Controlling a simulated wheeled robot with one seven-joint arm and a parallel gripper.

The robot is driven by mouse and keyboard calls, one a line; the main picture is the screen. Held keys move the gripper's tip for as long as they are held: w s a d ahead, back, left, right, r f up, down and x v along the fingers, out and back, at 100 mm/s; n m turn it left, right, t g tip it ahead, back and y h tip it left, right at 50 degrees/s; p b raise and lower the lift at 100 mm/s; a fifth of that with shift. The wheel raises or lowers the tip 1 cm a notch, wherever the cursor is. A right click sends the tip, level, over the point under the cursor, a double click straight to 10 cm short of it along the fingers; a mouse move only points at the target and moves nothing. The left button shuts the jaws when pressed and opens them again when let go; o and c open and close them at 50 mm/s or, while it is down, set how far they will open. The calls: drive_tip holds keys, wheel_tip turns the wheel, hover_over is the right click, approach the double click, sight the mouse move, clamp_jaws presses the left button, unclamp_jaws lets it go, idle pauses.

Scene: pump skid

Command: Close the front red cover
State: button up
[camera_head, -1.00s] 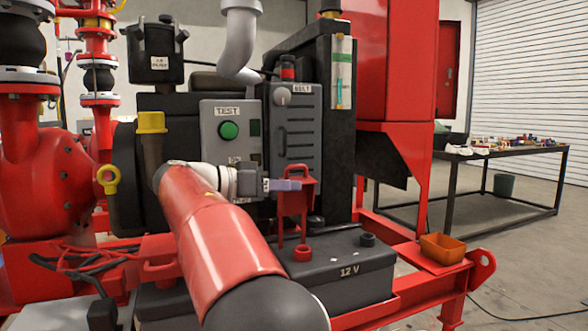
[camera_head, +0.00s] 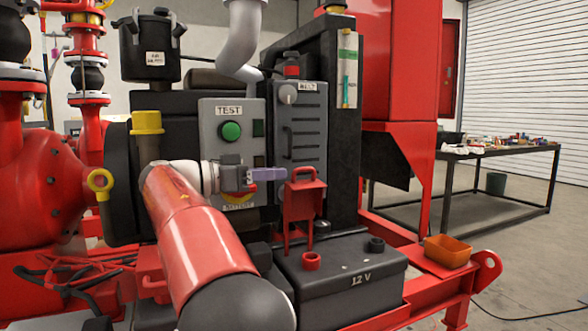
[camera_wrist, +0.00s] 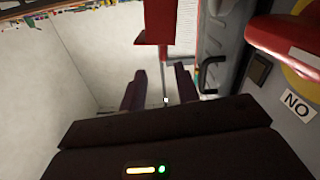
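A red plate (camera_wrist: 157,35), likely the same part, shows at the top of the wrist view. My gripper (camera_head: 284,174) is just left of the handle, in front of the grey panel, pointing right. In the wrist view my gripper (camera_wrist: 160,88) has its fingers apart, with nothing held between them. Whether a finger touches the red part is unclear.
A red cap (camera_head: 311,261) and a black cap (camera_head: 376,244) sit on the battery. A red and yellow rotary switch (camera_wrist: 290,40) is close beside my gripper. The grey panel has a green TEST button (camera_head: 230,131). An orange tray (camera_head: 447,251) sits on the right frame.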

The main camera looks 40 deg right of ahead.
sight(302, 170)
drive_tip(key=x, duration=0.7)
drive_tip(key=shift+w+d+p, duration=0.15)
drive_tip(key=shift+d+p, duration=0.15)
drive_tip(key=shift+d, duration=0.1)
drive_tip(key=shift+c, duration=0.4)
clamp_jaws()
